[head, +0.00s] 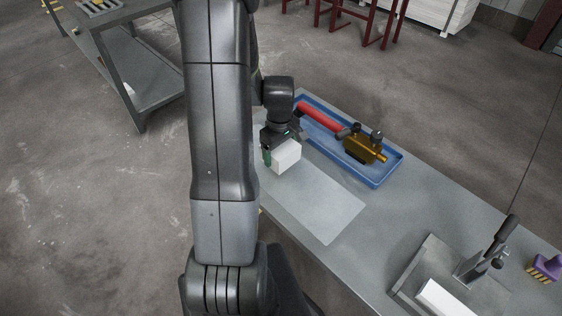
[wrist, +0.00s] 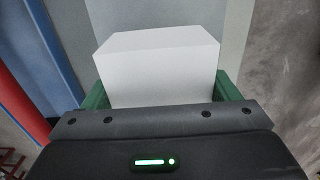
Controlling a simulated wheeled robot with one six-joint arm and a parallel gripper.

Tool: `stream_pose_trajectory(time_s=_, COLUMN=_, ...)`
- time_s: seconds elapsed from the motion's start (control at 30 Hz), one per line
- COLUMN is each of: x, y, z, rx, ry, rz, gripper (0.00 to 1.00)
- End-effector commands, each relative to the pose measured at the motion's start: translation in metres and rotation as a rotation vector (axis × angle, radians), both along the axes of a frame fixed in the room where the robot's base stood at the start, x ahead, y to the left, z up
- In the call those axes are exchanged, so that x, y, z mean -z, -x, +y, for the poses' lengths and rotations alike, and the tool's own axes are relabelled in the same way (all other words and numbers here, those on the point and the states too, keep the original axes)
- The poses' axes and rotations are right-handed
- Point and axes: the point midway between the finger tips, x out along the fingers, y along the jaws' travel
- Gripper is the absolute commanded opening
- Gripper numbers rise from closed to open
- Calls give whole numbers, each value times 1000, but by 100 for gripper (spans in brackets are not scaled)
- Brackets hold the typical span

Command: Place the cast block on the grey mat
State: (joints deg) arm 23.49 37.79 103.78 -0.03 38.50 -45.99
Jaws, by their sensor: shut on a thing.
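The cast block is a white block (head: 286,156) in the head view, held at the end of my arm. It also fills the middle of the wrist view (wrist: 160,70). My gripper (head: 273,155) is shut on it, with a green finger at each side of the block in the wrist view (wrist: 165,90). The grey mat (head: 325,208) is a pale flat sheet on the bench. The block appears over the mat's far end, beside the blue tray. I cannot tell whether the block touches the mat. My arm hides part of the mat's left side.
A blue tray (head: 378,184) with a red cylinder (head: 319,117) and a brass-coloured part (head: 364,149) lies right of the block. A lever fixture (head: 480,262), a white piece (head: 446,300) and a purple-handled brush (head: 546,267) are at the bench's near right. The near mat is clear.

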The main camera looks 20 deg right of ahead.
Motion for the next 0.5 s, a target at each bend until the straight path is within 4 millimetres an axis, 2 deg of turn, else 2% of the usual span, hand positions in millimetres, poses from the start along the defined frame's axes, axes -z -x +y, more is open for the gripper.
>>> stream_pose_trajectory(time_s=0.5, x=47, y=-1, z=0, rx=0, ry=0, rz=0, gripper=45)
